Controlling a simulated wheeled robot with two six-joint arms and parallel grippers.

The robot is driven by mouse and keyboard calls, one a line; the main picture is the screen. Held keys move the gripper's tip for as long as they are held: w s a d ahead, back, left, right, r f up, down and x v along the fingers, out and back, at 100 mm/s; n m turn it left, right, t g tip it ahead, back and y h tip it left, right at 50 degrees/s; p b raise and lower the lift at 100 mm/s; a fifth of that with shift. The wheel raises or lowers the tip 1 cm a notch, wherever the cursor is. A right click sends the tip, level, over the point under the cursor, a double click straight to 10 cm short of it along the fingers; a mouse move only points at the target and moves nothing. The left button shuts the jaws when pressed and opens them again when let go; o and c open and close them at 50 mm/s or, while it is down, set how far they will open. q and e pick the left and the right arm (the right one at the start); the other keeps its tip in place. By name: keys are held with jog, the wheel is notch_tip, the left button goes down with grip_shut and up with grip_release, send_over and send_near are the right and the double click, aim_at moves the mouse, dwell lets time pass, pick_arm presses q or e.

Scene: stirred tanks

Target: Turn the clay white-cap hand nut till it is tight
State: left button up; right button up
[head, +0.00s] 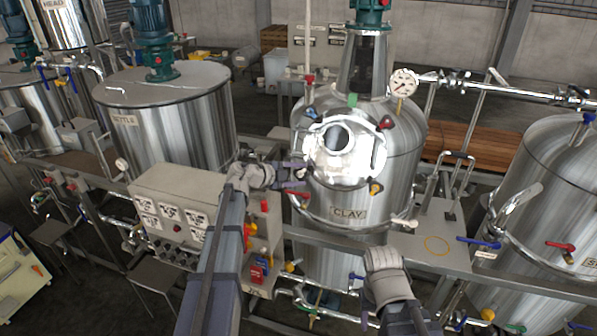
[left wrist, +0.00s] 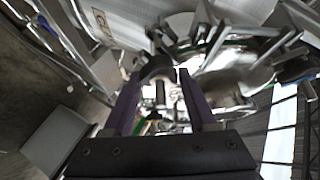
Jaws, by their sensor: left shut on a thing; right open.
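The steel tank marked CLAY (head: 345,240) stands at the centre, with a round bright cover (head: 325,165) facing me. Around the cover's edge sit hand nuts with blue (head: 310,113), green (head: 352,99), red (head: 386,122) and yellow (head: 376,188) caps. My left gripper (head: 299,176) is at the cover's left edge, shut on a nut there. The white cap cannot be made out; my fingers cover this spot.
A grey control box (head: 185,205) stands left of the tank, close under my left arm. A red lever (head: 298,199) is just below my left gripper. A steel shelf (head: 440,245) with a blue-handled valve (head: 478,241) lies to the right. A gauge (head: 403,83) stands above.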

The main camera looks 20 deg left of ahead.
dwell(0.4)
pick_arm(q)
jog(key=o, duration=1.4)
jog(key=shift+c, duration=0.2)
jog(key=shift+s+a+r+p, duration=0.15)
jog(key=shift+s+p, duration=0.05)
jog(key=shift+p, duration=0.1)
jog(key=s+a, duration=0.7)
jog(key=s, duration=0.3)
jog(key=shift+a, duration=0.4)
